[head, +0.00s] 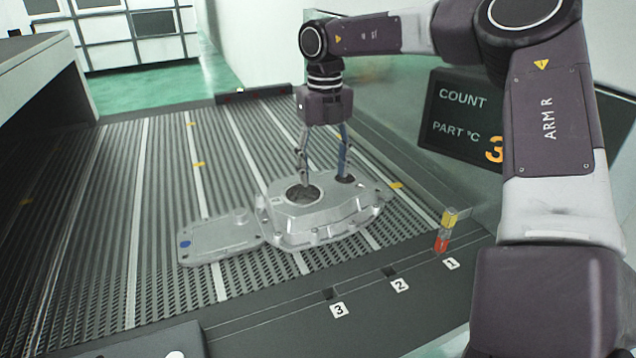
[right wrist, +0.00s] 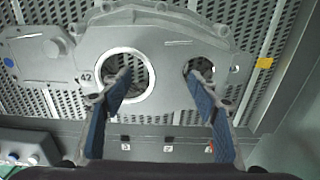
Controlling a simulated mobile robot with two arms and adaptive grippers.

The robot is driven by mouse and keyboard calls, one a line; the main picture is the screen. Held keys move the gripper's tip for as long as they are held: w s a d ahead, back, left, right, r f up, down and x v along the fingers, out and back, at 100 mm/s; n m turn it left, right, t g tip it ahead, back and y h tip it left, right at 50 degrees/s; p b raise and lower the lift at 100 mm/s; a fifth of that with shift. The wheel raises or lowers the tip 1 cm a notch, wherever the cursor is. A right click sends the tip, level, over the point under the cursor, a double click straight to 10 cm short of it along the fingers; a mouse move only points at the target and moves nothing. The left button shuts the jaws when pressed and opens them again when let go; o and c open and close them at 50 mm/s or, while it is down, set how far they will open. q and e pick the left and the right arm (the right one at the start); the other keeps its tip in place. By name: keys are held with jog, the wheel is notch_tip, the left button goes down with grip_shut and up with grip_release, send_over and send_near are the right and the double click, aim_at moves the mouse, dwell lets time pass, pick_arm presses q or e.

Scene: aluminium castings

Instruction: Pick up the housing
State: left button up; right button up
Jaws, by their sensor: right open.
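The housing (head: 318,217) is a silver-grey aluminium casting with a large round bore and a smaller one. It lies on the slatted conveyor in the head view. The right wrist view shows its top face (right wrist: 168,48) close up. My right gripper (head: 324,182) points down over it with its fingers apart. In the right wrist view the gripper (right wrist: 158,78) has one blue-padded finger at the large bore and the other at the small bore, with the web between them. I cannot tell how deep the tips reach. My left gripper is not in view.
A flat cover casting (head: 222,238) with a blue dot lies against the housing's left side. A red and yellow marker (head: 446,230) stands by slot 1 on the front rail (head: 365,285). A dark count display (head: 460,120) stands at the right. The conveyor's left part is clear.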

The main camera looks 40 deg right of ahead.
aim_at(328, 183)
jog(key=shift+w+d+f, duration=0.1)
jog(key=shift+w+d, duration=0.1)
jog(key=shift+f, duration=0.3)
jog(key=shift+s+f+p, duration=0.2)
jog(key=shift+f+p, duration=0.3)
jog(key=shift+f, duration=0.3)
jog(key=shift+s+f+p, duration=0.1)
jog(key=shift+f+p, duration=0.2)
jog(key=shift+p, duration=0.05)
jog(key=f+p, duration=0.1)
jog(key=f, duration=0.2)
jog(key=shift+d+f+p, duration=0.35)
jog(key=shift+f, duration=0.45)
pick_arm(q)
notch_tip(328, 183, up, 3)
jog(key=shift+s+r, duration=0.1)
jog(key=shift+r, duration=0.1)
